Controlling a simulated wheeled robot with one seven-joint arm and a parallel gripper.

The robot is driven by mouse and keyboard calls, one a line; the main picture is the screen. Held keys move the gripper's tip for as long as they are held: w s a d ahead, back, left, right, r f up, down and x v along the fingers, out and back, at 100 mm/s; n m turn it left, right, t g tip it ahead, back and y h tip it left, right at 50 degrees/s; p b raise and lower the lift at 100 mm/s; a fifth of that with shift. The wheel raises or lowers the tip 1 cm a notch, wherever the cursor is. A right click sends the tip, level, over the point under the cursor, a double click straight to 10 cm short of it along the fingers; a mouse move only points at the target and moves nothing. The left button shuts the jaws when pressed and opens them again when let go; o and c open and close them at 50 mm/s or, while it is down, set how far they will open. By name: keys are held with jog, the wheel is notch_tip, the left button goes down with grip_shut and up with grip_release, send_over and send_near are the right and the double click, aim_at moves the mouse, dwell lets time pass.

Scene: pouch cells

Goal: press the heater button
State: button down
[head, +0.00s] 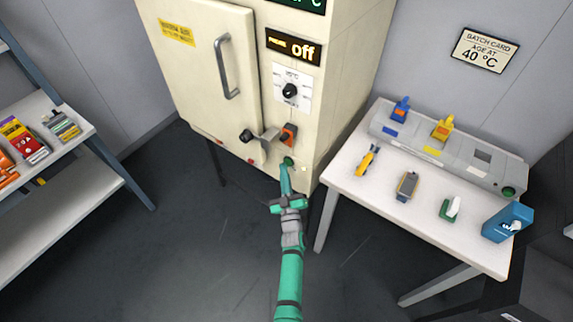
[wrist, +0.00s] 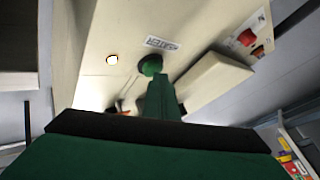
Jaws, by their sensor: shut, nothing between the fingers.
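The round green heater button (head: 288,160) is low on the front of the cream oven cabinet, below the orange-red switch. In the wrist view the green button (wrist: 152,63) sits in a dark ring beside a label that reads HEATER (wrist: 163,43). My gripper (head: 285,168) is shut and empty, its green fingertips at the button in the head view. In the wrist view the shut fingertips (wrist: 161,82) overlap the button's lower edge and hide part of it. Whether they touch or press it I cannot tell. A small round lamp (wrist: 112,59) beside the button looks bright.
A white table (head: 375,210) with small items stands close at the right. A shelf (head: 60,185) stands left. Open floor lies between.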

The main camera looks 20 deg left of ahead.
jog(key=shift+s+a, duration=0.1)
jog(key=shift+s, duration=0.35)
jog(key=shift+s+a, duration=0.35)
jog(key=shift+s, duration=0.6)
jog(key=shift+s+a, duration=0.35)
jog(key=shift+s, duration=0.55)
jog(key=shift+s+a, duration=0.35)
jog(key=shift+s, duration=0.6)
jog(key=s+d+f+m+h, duration=0.15)
jog(key=s+d, duration=0.25)
jog(key=s, duration=0.4)
jog(key=s+d+m+g+h, duration=0.1)
jog(key=s+d+m+h, duration=0.1)
jog(key=s+d, duration=0.45)
jog(key=s+d+m+h, duration=0.2)
jog(key=s+d, duration=0.1)
jog(key=s, duration=0.6)
jog(key=s+d+r+m+g+h, duration=0.1)
jog(key=s+d+r+m, duration=0.1)
jog(key=s+r, duration=0.4)
jog(key=s+d+r+m+g+h, duration=0.2)
jog(key=s+d+r, duration=0.2)
jog(key=s, duration=0.8)
notch_tip(320, 180, up, 2)
jog(key=shift+s+r+m, duration=0.2)
jog(key=shift+r+m, duration=0.05)
jog(key=shift+m, duration=0.1)
